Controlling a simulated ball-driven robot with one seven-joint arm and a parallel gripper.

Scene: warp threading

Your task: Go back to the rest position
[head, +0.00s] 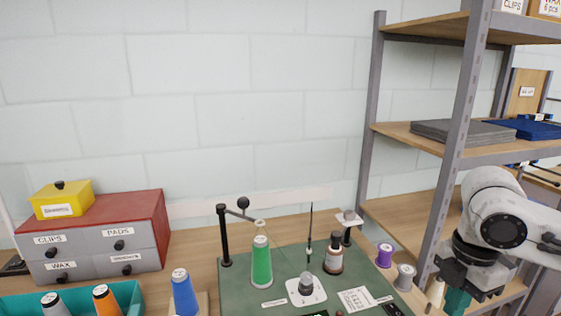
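My gripper (455,290) is at the lower right, hanging down from my white arm in front of the shelf rack. Its dark body shows, but the fingertips are cut off or hard to make out at the bottom edge. A teal shape (457,301) and a pale shape (436,291) show just below it; I cannot tell whether either is held. A green thread cone (262,264) stands upright on the dark green work mat (232,285), left of and apart from the gripper.
A metal shelf rack (461,110) stands behind my arm. A purple spool (384,255) and a grey spool (404,277) stand just left of the gripper. A drawer box (88,262) and a teal bin (128,293) holding cones are at left. The space above the mat is mostly free.

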